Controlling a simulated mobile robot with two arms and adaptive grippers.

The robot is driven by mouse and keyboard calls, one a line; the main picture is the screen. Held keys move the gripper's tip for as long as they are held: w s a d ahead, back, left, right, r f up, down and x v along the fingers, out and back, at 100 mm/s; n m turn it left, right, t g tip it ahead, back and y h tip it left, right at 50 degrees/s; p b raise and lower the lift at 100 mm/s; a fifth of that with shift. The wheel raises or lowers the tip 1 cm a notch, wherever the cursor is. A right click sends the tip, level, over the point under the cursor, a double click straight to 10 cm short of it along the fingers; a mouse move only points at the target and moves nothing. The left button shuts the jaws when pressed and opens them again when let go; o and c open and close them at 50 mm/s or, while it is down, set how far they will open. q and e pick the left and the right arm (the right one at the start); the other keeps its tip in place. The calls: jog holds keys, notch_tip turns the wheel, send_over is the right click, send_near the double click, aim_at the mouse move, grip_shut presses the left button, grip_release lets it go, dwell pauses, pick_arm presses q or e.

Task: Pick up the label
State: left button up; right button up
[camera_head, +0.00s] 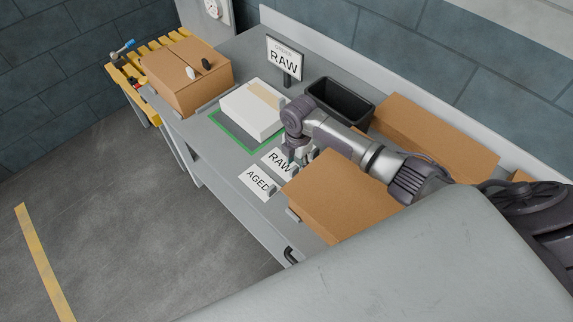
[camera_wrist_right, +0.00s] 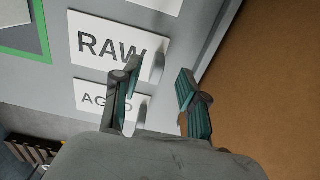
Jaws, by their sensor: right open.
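Two white labels lie flat on the grey bench: one reads RAW (camera_head: 274,158), the other AGED (camera_head: 256,183). In the right wrist view the RAW label (camera_wrist_right: 98,42) has a small upright tab (camera_wrist_right: 157,67) at its right end. The AGED label (camera_wrist_right: 90,98) lies beside it, partly hidden by a finger, and has a similar tab. My right gripper (camera_head: 301,156) is over the RAW label's right end. In the right wrist view its open fingers (camera_wrist_right: 158,76) appear on either side of that tab; contact cannot be told. My left gripper is not in view.
A taped white box (camera_head: 246,113) stands on a green-outlined square. Behind are a standing RAW sign (camera_head: 285,59) and a black bin (camera_head: 340,97). A cardboard box (camera_head: 335,200) is close right of the labels. Another cardboard box (camera_head: 185,72) stands at the far left.

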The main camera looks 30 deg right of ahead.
aim_at(295, 167)
jog(key=shift+w+a+f, duration=0.1)
jog(key=shift+a+f, duration=0.05)
jog(key=shift+f, duration=1.6)
grip_shut()
